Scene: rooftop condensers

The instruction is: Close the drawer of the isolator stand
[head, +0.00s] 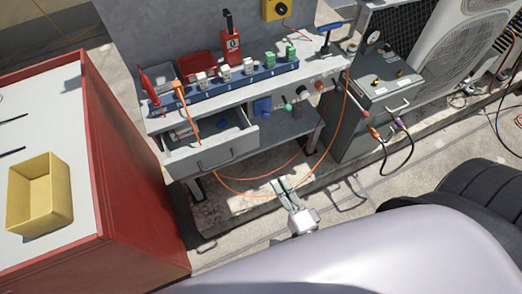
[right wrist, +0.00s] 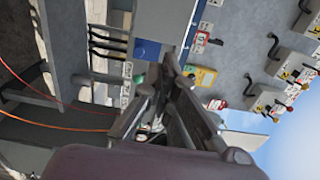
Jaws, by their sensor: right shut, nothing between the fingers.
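The isolator stand (head: 222,101) is a grey bench against a grey panel. Its drawer (head: 215,155) is pulled out at the lower left, with a grey front, a bar handle (head: 217,164) and small items inside. An orange cable hangs over the drawer and loops down to the right. My right gripper (head: 283,184) is shut and empty, to the right of and lower than the drawer front in the head view, apart from it. Its fingers (right wrist: 168,78) also show close up in the right wrist view. I cannot make out the drawer there. My left gripper is not in view.
A red cabinet (head: 125,165) with a yellow bin (head: 40,193) on top stands close to the drawer's left. A grey box with hoses (head: 375,108) stands right of the stand. A dark tyre (head: 485,195) is at the right. Several small devices line the bench top.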

